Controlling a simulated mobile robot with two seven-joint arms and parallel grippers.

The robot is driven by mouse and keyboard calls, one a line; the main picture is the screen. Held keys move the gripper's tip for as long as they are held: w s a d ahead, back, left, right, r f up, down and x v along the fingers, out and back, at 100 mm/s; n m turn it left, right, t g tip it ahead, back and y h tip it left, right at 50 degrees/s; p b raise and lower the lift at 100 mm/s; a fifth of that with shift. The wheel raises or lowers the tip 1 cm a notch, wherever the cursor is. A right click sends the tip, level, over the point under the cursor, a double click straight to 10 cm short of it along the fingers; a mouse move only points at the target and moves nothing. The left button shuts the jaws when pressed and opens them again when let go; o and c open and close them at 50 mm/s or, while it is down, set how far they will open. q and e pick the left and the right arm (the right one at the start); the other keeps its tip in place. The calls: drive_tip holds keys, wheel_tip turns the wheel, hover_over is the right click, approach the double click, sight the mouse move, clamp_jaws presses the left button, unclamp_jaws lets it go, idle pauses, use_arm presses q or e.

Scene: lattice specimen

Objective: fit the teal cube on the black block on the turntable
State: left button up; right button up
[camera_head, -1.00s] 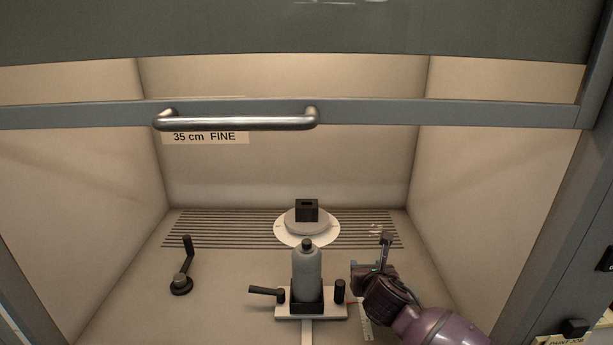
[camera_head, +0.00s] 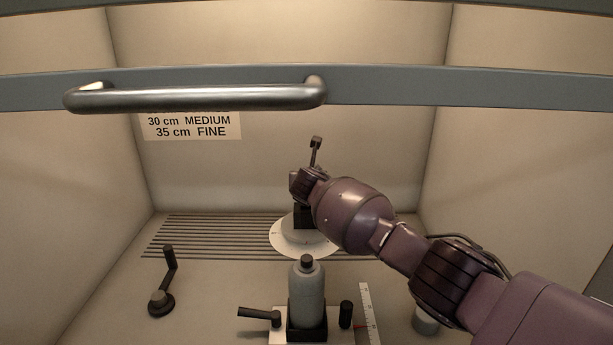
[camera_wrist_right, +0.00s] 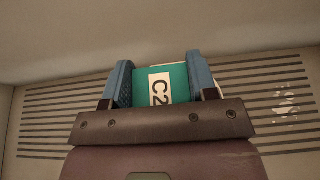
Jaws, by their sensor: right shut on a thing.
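The teal cube (camera_wrist_right: 177,80) with a white "C2" label sits between the two blue fingers of my right gripper (camera_wrist_right: 160,82) in the right wrist view. The gripper is shut on it. In the head view my right gripper (camera_head: 297,187) is over the turntable, and the cube is hidden by my wrist. The black block (camera_head: 302,217) stands on the turntable (camera_head: 280,238), partly covered by my arm. I cannot tell whether the cube touches the block. My left gripper is not in view.
A grey bottle (camera_head: 307,288) in a black holder stands in front of the turntable, with a ruler (camera_head: 370,312) to its right. A black crank (camera_head: 164,285) is at the left. A sash with a metal handle (camera_head: 200,96) crosses above. Slots line the back floor.

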drive_tip(key=shift+w+a+r, duration=0.2)
drive_tip(key=shift+w+r, duration=0.15)
drive_tip(key=shift+f+b, duration=1.05)
drive_tip(key=shift+f, duration=0.55)
drive_tip(key=o, duration=0.4)
drive_tip(key=shift+c, duration=1.4)
